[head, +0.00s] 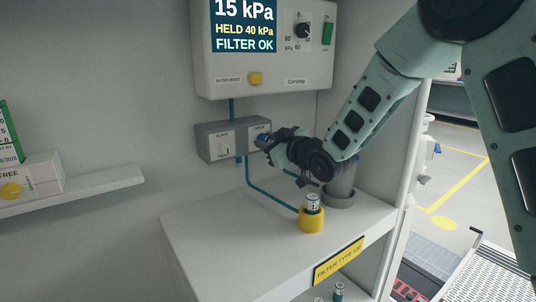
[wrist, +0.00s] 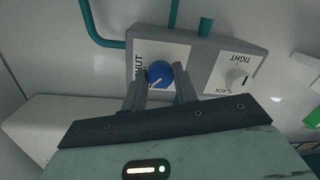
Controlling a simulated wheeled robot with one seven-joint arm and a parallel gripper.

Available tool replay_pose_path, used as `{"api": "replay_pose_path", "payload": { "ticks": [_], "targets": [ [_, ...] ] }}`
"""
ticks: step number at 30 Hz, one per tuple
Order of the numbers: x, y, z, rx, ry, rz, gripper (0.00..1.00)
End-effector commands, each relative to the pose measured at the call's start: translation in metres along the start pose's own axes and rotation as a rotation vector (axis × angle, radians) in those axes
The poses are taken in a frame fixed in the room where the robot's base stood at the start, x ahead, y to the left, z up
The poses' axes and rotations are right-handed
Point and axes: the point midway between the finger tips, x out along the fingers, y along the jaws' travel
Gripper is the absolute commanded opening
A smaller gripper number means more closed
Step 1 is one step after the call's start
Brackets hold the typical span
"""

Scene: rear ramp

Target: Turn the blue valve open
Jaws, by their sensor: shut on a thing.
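The blue valve (wrist: 160,72) is a round knob with a white pointer mark. It sits on a white label plate on the grey valve box (head: 218,142); the word SHUT shows beside it in the wrist view, where the picture is turned over. My gripper (wrist: 161,80) has one finger on each side of the knob and is shut on it. In the head view the gripper (head: 266,141) reaches the right end of the box, and only a bit of blue shows there. The label under the fingers is partly hidden.
A white knob (wrist: 237,78) with SLACK and TIGHT marks is beside the valve. Above hangs a display panel (head: 225,74) reading 15 kPa, HELD 40 kPa, FILTER OK. Below, a yellow holder (head: 312,220) with a canister (head: 312,202) stands on the white counter (head: 225,245), whose left part is clear.

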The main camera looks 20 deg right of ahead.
Motion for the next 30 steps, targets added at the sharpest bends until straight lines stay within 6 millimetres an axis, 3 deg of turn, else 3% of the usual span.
{"api": "replay_pose_path", "payload": {
  "ticks": [15, 30],
  "targets": [
    [0.0001, -0.0029, 0.0032, -0.465, -0.039, 0.018, 0.06],
    [-0.0001, -0.0011, 0.0000, -0.700, -0.063, 0.026, 0.06]
  ]
}}
